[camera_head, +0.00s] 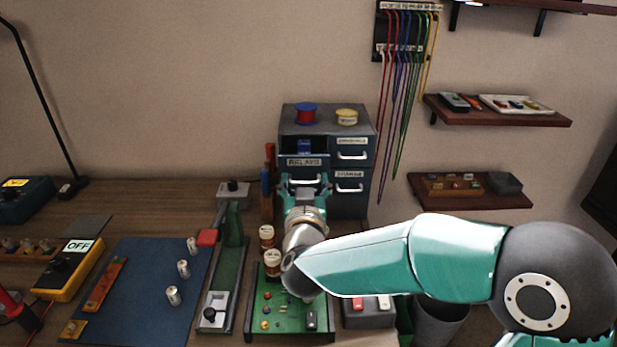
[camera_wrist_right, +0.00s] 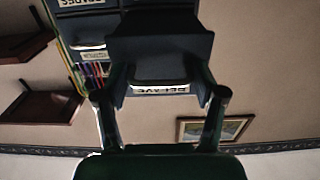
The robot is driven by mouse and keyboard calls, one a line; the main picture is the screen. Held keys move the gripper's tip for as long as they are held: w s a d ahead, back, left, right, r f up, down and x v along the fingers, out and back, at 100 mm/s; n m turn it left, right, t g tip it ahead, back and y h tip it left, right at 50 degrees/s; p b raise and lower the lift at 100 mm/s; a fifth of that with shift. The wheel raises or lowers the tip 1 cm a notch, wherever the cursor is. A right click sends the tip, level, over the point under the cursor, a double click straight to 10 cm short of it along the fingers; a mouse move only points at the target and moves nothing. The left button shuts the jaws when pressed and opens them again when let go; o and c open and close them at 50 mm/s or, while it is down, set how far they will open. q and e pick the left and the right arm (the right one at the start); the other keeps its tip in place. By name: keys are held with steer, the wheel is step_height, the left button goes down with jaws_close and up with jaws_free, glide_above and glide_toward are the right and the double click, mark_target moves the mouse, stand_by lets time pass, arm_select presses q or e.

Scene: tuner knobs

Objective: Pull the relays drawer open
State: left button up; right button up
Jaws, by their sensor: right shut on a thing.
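The relays drawer (camera_head: 304,161) is in the upper left of the dark grey cabinet (camera_head: 328,131). It stands out from the cabinet front, and a blue thing shows inside. In the right wrist view, which looks upside down, the relays drawer (camera_wrist_right: 160,48) also sticks out, with its label and pale handle (camera_wrist_right: 158,84) between the fingers. My right gripper (camera_head: 303,183) is at the drawer's front, shut on the handle. It shows in the wrist view (camera_wrist_right: 161,94) with one finger at each side of the handle. The exact finger contact is hard to see. My left gripper is out of view.
A red spool (camera_head: 306,113) and a yellow spool (camera_head: 346,116) sit on the cabinet. Jars (camera_head: 272,262) and a green board (camera_head: 288,311) lie below my right arm. Coloured cables (camera_head: 402,90) hang at the right. The blue mat (camera_head: 140,290) is at the left.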

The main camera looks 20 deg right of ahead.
steer(key=shift+v, duration=0.85)
steer(key=shift+s+d, duration=0.1)
steer(key=o, duration=1.4)
steer(key=v, duration=1.2)
